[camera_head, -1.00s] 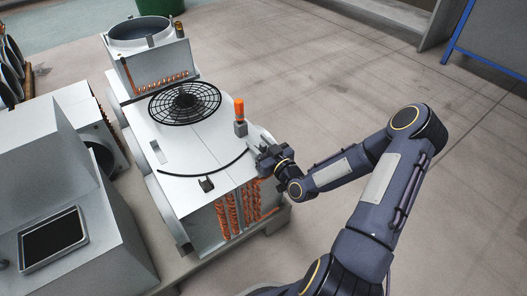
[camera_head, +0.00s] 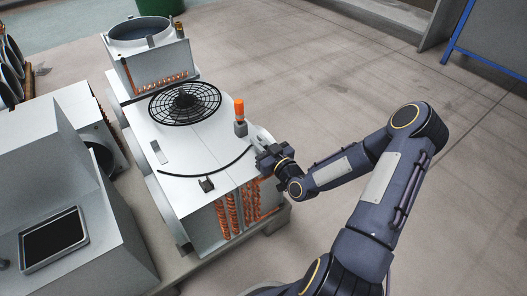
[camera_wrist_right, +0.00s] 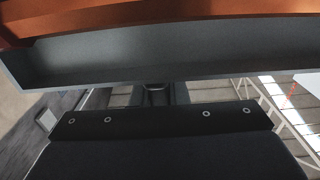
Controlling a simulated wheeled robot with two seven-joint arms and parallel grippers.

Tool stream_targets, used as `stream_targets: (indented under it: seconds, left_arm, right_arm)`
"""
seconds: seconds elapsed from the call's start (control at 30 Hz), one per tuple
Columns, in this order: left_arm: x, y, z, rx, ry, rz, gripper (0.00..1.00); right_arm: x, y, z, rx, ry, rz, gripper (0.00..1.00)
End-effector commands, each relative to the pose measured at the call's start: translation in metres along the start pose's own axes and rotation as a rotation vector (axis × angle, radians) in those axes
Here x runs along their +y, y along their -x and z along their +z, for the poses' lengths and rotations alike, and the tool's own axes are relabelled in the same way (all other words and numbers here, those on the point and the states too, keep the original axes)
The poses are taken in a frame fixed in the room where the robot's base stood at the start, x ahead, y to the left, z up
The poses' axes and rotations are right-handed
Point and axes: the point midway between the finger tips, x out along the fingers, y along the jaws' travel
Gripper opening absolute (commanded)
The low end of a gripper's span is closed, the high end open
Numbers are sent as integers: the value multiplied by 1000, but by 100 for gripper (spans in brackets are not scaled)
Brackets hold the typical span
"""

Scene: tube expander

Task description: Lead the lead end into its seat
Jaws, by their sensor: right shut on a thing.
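The lead (camera_head: 207,172) is a thin black cable lying in a curve over the white top of the unit. Its left end lies free near the left edge of the top; its right end reaches my right gripper (camera_head: 260,157). My right gripper is shut on the lead at the right edge of the unit; its fingertips are small and partly hidden. A small dark block (camera_head: 207,184) stands in front of the curve; I cannot tell whether it is the seat. In the right wrist view, the lead and fingertips cannot be made out. My left gripper is not in view.
An orange-handled tool (camera_head: 239,109) stands upright in a grey holder close behind my right gripper. A black round fan grille (camera_head: 185,103) lies farther back. Copper coils (camera_head: 232,210) show at the unit's front. A grey console (camera_head: 90,235) stands left. The floor at right is clear.

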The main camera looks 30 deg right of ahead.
Motion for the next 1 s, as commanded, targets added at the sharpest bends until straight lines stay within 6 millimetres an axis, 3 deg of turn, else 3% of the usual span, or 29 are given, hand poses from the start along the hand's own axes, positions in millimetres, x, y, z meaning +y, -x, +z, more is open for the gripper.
stream_targets:
  seconds: [0.53, 1.0]
  left_arm:
    - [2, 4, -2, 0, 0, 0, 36]
    - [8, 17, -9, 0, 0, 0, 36]
  right_arm:
    - [0, 0, -8, 0, -1, -1, 0]
    - [0, 0, -32, 0, 0, -1, 0]
